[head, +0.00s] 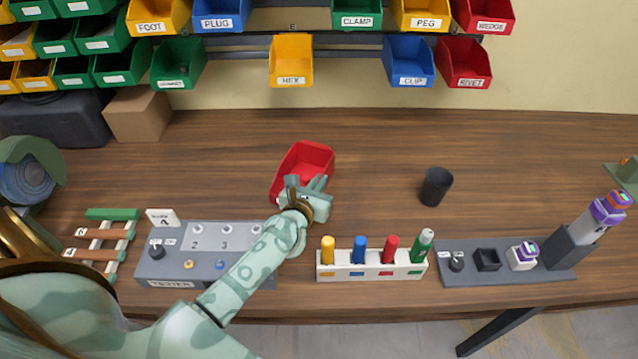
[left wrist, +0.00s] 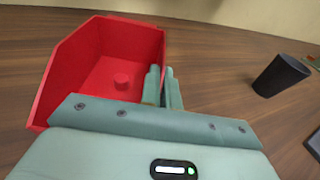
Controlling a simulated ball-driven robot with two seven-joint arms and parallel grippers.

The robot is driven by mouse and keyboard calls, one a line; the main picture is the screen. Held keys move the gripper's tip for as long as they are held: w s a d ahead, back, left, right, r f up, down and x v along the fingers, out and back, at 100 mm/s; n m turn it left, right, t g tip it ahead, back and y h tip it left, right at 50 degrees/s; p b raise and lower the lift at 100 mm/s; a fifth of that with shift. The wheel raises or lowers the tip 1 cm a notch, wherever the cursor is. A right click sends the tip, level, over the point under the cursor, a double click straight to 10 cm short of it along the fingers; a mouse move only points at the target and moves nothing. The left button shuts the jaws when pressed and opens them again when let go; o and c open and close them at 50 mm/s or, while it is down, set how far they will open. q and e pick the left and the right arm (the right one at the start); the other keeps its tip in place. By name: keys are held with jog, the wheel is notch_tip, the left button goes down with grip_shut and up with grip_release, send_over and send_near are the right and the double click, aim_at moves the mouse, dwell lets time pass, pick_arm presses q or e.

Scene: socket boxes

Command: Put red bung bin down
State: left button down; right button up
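The red bung bin (head: 303,160) is at the middle of the wooden table, its open top facing up. My left gripper (head: 312,188) is at the bin's near right side. In the wrist view its two fingers (left wrist: 163,88) are close together at the bin's right wall, one on each side of it. The bin looks on or just above the table; I cannot tell if it touches. Its label is hidden. My right gripper is not in view.
A dark cup (head: 436,187) stands to the right. A grey tester (head: 205,262), a white rack with coloured pegs (head: 372,272) and a dark socket board (head: 505,274) line the front. Labelled bins, including the yellow HEX bin (head: 291,62), hang behind. The table behind the bin is clear.

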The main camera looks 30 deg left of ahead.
pick_arm(q)
jog(key=shift+f, duration=0.2)
jog(key=c, duration=1.6)
grip_release()
jog(key=shift+c, duration=0.2)
jog(key=shift+r, duration=0.2)
jog(key=shift+s+d, duration=0.1)
jog(key=shift+s, duration=0.2)
jog(key=p+v, duration=0.1)
jog(key=v, duration=1)
jog(key=shift+s+r, duration=0.15)
jog(key=shift+s, duration=0.05)
